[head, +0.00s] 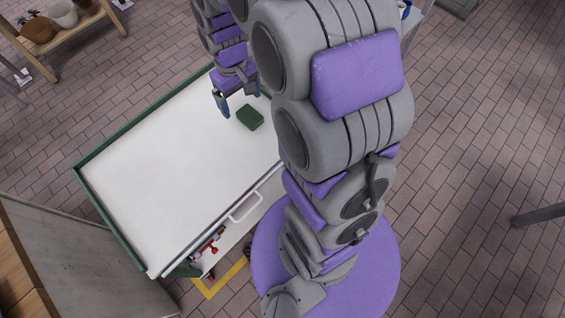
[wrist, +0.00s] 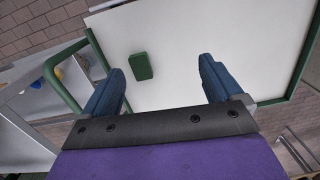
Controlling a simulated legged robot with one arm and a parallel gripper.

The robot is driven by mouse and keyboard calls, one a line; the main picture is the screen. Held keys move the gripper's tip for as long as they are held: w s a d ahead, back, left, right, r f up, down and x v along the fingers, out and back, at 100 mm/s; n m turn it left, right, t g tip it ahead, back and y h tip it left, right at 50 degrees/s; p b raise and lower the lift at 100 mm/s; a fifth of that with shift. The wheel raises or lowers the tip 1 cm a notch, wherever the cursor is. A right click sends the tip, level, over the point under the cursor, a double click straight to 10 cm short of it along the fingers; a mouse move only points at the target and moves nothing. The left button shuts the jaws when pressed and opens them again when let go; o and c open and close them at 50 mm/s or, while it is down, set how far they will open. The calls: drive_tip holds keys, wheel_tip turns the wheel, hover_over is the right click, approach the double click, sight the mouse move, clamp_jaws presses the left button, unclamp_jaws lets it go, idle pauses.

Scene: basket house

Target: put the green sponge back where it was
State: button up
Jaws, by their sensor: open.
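The green sponge (head: 250,117) lies flat on the white top of a cart (head: 165,165) with a green rim, toward its right part in the head view. In the wrist view the sponge (wrist: 141,66) lies on the white surface beyond my fingertips, nearer the left finger. My gripper (head: 239,100) is over the cart top, close to the sponge. Its two blue fingers are spread wide in the wrist view (wrist: 161,85), with nothing between them. The sponge appears apart from both fingers. How high the fingers are above the surface is hard to tell.
The rest of the cart top is bare. A handle (head: 245,206) is on its near side, with red items (head: 212,243) below. A grey-topped cabinet (head: 75,262) stands lower left. A wooden shelf with pots (head: 62,14) is upper left. Brick floor (head: 470,150) is open to the right.

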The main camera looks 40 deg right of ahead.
drive_tip(key=s+a+r, duration=0.1)
drive_tip(key=s+r, duration=0.2)
drive_tip(key=s, duration=0.5)
drive_tip(key=s+a+r+m, duration=0.1)
drive_tip(key=s+r, duration=0.1)
drive_tip(key=s, duration=0.6)
drive_tip(key=s+a+r+g, duration=0.1)
drive_tip(key=s+a+r, duration=0.1)
drive_tip(key=s, duration=0.7)
drive_tip(key=shift+r+m, duration=0.3)
drive_tip(key=shift+r, duration=0.5)
